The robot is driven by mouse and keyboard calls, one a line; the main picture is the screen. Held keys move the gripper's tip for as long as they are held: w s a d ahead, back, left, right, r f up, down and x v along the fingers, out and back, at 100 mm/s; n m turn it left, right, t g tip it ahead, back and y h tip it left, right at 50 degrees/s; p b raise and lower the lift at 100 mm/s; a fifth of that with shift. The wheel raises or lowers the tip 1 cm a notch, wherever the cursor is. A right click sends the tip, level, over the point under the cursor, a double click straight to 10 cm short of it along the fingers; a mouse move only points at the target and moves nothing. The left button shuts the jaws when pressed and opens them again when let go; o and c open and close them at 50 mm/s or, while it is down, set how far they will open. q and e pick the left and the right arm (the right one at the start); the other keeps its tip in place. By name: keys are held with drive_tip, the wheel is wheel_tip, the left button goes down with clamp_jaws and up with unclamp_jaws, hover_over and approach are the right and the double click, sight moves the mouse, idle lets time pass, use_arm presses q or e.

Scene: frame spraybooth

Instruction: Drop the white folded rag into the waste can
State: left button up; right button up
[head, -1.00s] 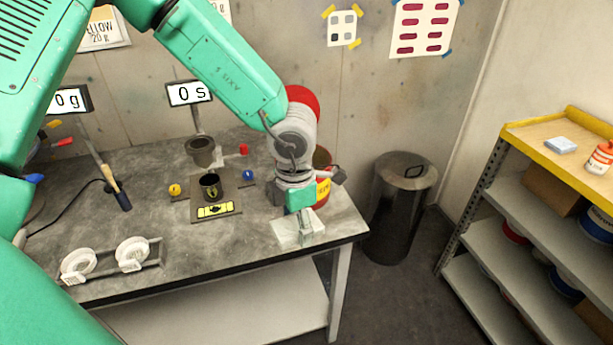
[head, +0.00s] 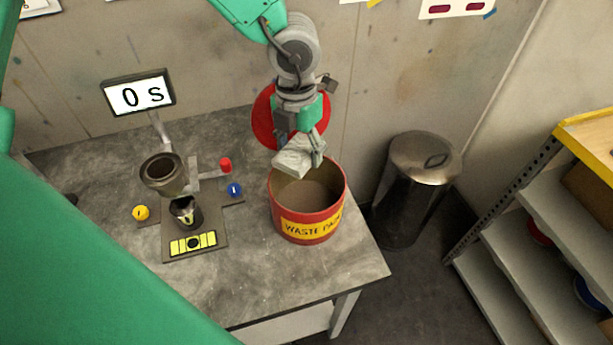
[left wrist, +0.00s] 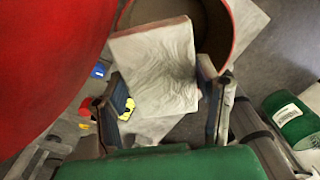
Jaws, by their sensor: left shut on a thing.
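My left gripper (head: 297,143) is shut on the white folded rag (head: 293,160). It holds the rag at the far side of the opening of the red waste can (head: 308,224), whose yellow label reads "WASTE PA…". The rag overlaps the can's back rim in the head view; I cannot tell if it touches. In the left wrist view the rag (left wrist: 152,70) lies between the two fingers (left wrist: 168,105), with the can's open mouth (left wrist: 207,22) beyond it. The can stands open near the table's right end. My right gripper is not in view.
A red disc (head: 263,117) is close behind the gripper. A cup on a stand (head: 163,172), a small dark cup (head: 186,212) and a timer display (head: 138,93) are left of the can. A lidded metal bin (head: 412,190) stands on the floor, right of the table (head: 290,285).

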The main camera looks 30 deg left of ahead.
use_arm(q)
drive_tip(key=shift+s+d+f, duration=0.25)
drive_tip(key=shift+s, duration=0.25)
drive_tip(key=f, duration=0.4)
drive_tip(key=shift+w+d, duration=0.2)
drive_tip(key=shift+d, duration=0.15)
drive_tip(key=shift+s+a+f+b, duration=0.1)
drive_tip(key=shift+a+f+b, duration=0.15)
drive_tip(key=shift+a, duration=0.2)
drive_tip(key=shift+s+a+f+b, duration=0.1)
drive_tip(key=shift+a+f, duration=0.2)
drive_tip(key=shift+a, duration=0.1)
drive_tip(key=o, duration=0.9)
drive_tip(key=shift+w+d, duration=0.1)
drive_tip(key=shift+d, duration=0.15)
drive_tip(key=shift+o, duration=1.4)
drive_tip(key=shift+d, duration=0.2)
wheel_tip(320, 180, up, 11)
drive_tip(key=shift+r, duration=0.15)
drive_tip(key=shift+d+r, duration=0.25)
drive_tip(key=shift+r, duration=0.2)
drive_tip(key=shift+a, duration=0.35)
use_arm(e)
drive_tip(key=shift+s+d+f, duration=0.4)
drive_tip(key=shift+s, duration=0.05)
